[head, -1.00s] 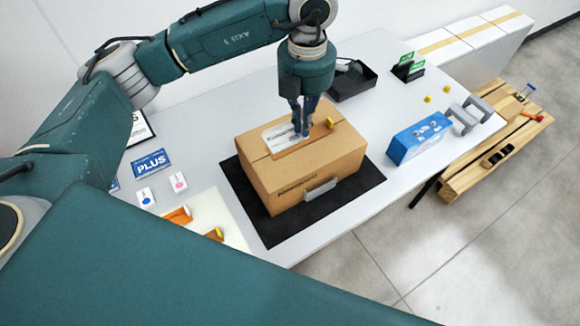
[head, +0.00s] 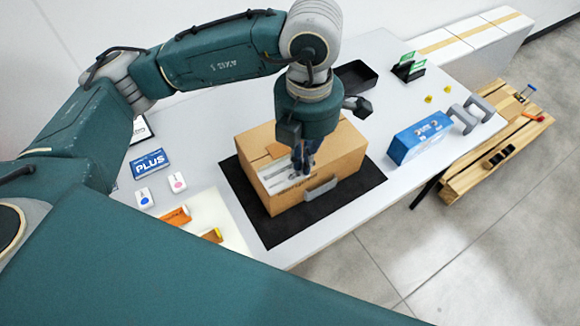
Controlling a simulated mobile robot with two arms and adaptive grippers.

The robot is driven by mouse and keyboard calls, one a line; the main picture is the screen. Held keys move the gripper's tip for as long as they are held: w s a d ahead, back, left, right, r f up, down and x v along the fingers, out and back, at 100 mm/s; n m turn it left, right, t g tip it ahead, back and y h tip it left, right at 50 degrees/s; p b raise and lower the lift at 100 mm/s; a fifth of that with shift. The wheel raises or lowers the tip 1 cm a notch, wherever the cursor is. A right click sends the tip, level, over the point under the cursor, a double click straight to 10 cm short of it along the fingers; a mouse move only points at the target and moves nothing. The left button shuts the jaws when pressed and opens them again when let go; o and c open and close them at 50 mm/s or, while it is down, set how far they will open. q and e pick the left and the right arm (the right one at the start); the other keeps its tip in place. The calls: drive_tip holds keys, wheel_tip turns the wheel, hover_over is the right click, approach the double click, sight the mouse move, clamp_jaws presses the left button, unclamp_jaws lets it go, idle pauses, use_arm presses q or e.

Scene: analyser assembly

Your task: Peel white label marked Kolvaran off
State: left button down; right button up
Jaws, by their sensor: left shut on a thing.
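A cardboard box (head: 335,160) stands on the black mat (head: 266,226). A white label (head: 272,179) with grey marks lies across its top near the front left edge; its print is too small to read. My left gripper (head: 303,172) points down over the box, shut at the label's right end. Its fingers hide that end, so I cannot tell how much of the label is clear of the cardboard. A darker brown patch (head: 277,150) shows on the box top behind the label. My right gripper is not in view.
A grey handle (head: 320,188) sits on the box's front. A blue box (head: 418,142) and grey clamp-like parts (head: 472,114) stand at the right. A black tray (head: 356,77) lies behind. A blue PLUS card (head: 150,163) and two white tags are at the left.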

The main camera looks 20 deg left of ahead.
use_arm(q)
drive_tip(key=shift+s+d, duration=0.3)
drive_tip(key=shift+s, duration=0.45)
drive_tip(key=shift+s+d, duration=0.25)
drive_tip(key=shift+s, duration=0.55)
drive_tip(key=shift+s+d, duration=0.3)
drive_tip(key=shift+s, duration=0.45)
